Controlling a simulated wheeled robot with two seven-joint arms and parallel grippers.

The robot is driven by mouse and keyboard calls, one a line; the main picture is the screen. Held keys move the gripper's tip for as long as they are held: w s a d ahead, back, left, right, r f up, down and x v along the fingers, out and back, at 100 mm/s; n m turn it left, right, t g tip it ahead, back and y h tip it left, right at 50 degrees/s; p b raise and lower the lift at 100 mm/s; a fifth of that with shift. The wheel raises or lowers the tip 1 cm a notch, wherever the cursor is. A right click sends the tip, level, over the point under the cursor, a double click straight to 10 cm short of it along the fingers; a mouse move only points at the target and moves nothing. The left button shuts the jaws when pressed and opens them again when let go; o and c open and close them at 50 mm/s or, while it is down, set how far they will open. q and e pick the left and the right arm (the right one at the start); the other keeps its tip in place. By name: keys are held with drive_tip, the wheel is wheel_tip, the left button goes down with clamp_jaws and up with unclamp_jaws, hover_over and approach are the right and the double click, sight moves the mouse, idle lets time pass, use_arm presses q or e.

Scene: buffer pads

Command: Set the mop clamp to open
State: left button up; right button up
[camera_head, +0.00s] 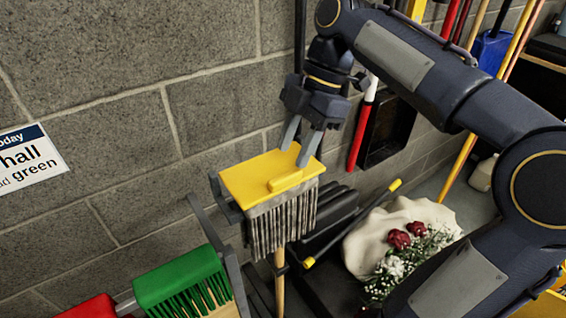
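The mop clamp (258,176) is a yellow block with a raised yellow tab (286,181) on its face. Grey mop strands (284,222) hang below it, and a wooden handle (279,285) shows underneath. My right gripper (299,154) comes down from above, its two grey fingers apart at the clamp's upper right edge. The fingertips overlap the yellow block in the picture; I cannot tell whether they touch it. My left gripper is out of view.
A green brush (183,281) and a red one (91,308) stand at lower left. Dark brackets flank the mop by the block wall (110,75). A cream cloth (372,240) with red and white flowers lies right. Coloured handles lean at upper right.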

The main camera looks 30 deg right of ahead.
sight(286, 175)
drive_tip(key=x, duration=0.4)
drive_tip(key=shift+s+d, duration=0.1)
drive_tip(key=shift+d, duration=0.05)
drive_tip(key=shift+a+f, duration=0.3)
drive_tip(key=shift+f, duration=0.25)
clamp_jaws()
